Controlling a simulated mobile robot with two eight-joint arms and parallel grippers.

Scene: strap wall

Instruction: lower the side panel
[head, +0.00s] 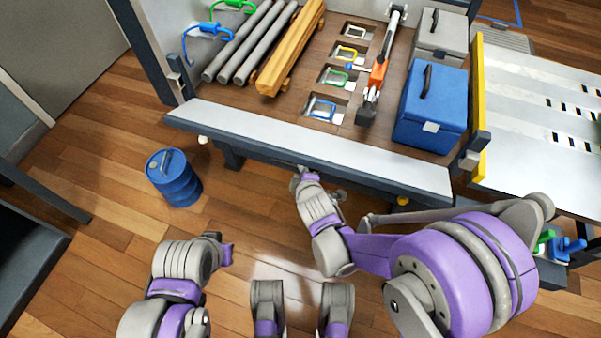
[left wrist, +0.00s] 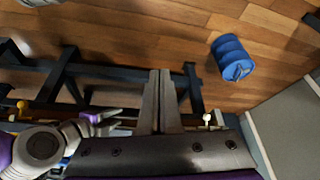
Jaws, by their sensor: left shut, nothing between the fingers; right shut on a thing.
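The side panel (head: 310,145) is a long pale board with a dark edge, running along the near side of the cargo deck. It looks tilted outward, but its exact angle is hard to tell. My right gripper (head: 303,176) is shut at the middle of the panel's near edge; its fingertips are partly hidden. My right gripper also shows in the left wrist view (left wrist: 103,118). My left gripper (head: 226,250) is shut and empty, low in front of the deck and apart from the panel. Its closed fingers show in the left wrist view (left wrist: 160,105).
The deck holds grey pipes (head: 250,45), wooden beams (head: 290,50), an orange jack (head: 377,75), a blue box (head: 430,105) and a grey box (head: 440,32). A blue drum (head: 174,178) stands on the floor to the left. A perforated ramp (head: 540,130) is at right.

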